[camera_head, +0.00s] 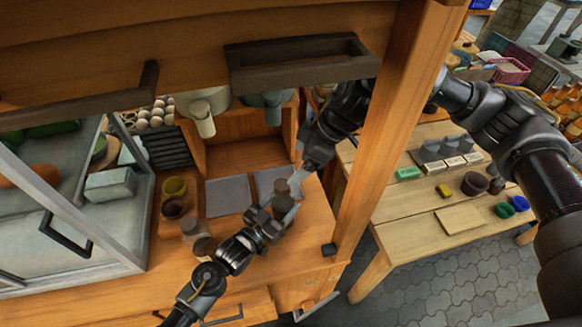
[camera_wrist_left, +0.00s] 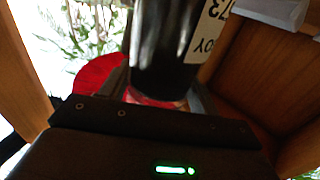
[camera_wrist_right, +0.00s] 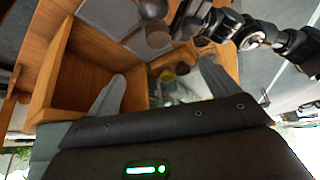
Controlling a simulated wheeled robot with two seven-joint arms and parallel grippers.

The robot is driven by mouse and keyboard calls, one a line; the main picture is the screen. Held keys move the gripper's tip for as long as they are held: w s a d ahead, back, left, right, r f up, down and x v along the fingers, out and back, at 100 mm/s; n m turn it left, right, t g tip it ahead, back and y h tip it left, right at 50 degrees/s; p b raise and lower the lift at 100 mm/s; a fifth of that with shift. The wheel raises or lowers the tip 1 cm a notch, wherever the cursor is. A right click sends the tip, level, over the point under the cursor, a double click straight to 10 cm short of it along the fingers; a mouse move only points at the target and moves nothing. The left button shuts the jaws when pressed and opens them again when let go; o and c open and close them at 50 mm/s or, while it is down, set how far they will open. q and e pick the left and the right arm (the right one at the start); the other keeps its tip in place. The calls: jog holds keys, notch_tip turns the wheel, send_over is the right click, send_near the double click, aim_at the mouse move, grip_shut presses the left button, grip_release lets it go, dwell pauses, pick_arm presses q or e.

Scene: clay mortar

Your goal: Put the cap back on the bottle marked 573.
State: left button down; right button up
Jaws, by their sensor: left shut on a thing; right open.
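My left gripper (camera_head: 272,217) is shut on a dark bottle (camera_head: 284,202) over the wooden counter. In the left wrist view the dark bottle (camera_wrist_left: 168,50) stands between the fingers, with part of a white label (camera_wrist_left: 211,30) reading upside down, "73" at its edge. My right gripper (camera_head: 297,178) is open, close above and beside the bottle in the head view. In the right wrist view its fingers (camera_wrist_right: 162,88) are apart with nothing between them, and the bottle's round top (camera_wrist_right: 156,38) lies beyond them. I cannot make out a separate cap.
Two grey mats (camera_head: 228,196) lie behind the bottle. An olive cup (camera_head: 174,186), a brown cup (camera_head: 173,208) and jars (camera_head: 190,228) stand to the left. A wooden post (camera_head: 372,130) rises at the right. A side table (camera_head: 400,205) holds several small items beyond it.

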jog(key=v, duration=0.6)
jog(key=shift+r, duration=0.1)
pick_arm(q)
jog(key=shift+c, duration=1.4)
grip_release()
jog(key=shift+s+a+f, duration=0.15)
jog(key=shift+s+a, duration=0.1)
jog(key=shift+s, duration=0.05)
jog(key=b+v, duration=0.3)
jog(key=v, duration=0.7)
pick_arm(e)
jog(key=shift+f, duration=1.5)
